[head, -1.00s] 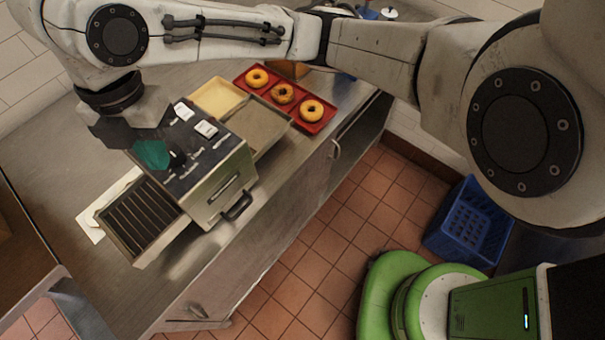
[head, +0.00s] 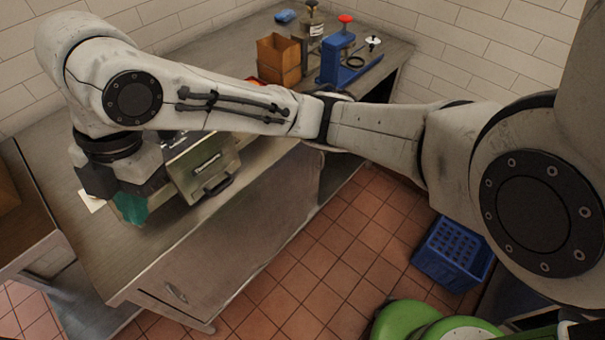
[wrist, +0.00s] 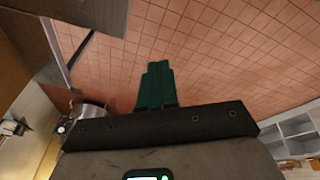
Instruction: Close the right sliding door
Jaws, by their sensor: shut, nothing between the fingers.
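The grey metal counter has a cabinet front (head: 245,225) of sliding doors below its top. A recessed handle (head: 175,292) shows low at its left end. The right end of the cabinet is partly hidden behind my arm in the head view; a dark opening showed there earlier, with a handle beside it. I cannot tell where one door ends and the other begins. My gripper (head: 130,208), with teal fingers, is shut and empty over the counter's left front part, apart from the doors. Its fingers also show in the wrist view (wrist: 155,86), pointing over the tiled floor.
A metal machine with a black handle (head: 218,186) stands on the counter beside my gripper. A cardboard box (head: 278,60) and a blue stand (head: 335,60) are at the back. A blue crate (head: 452,252) sits on the floor at right. The tiled floor before the cabinet is clear.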

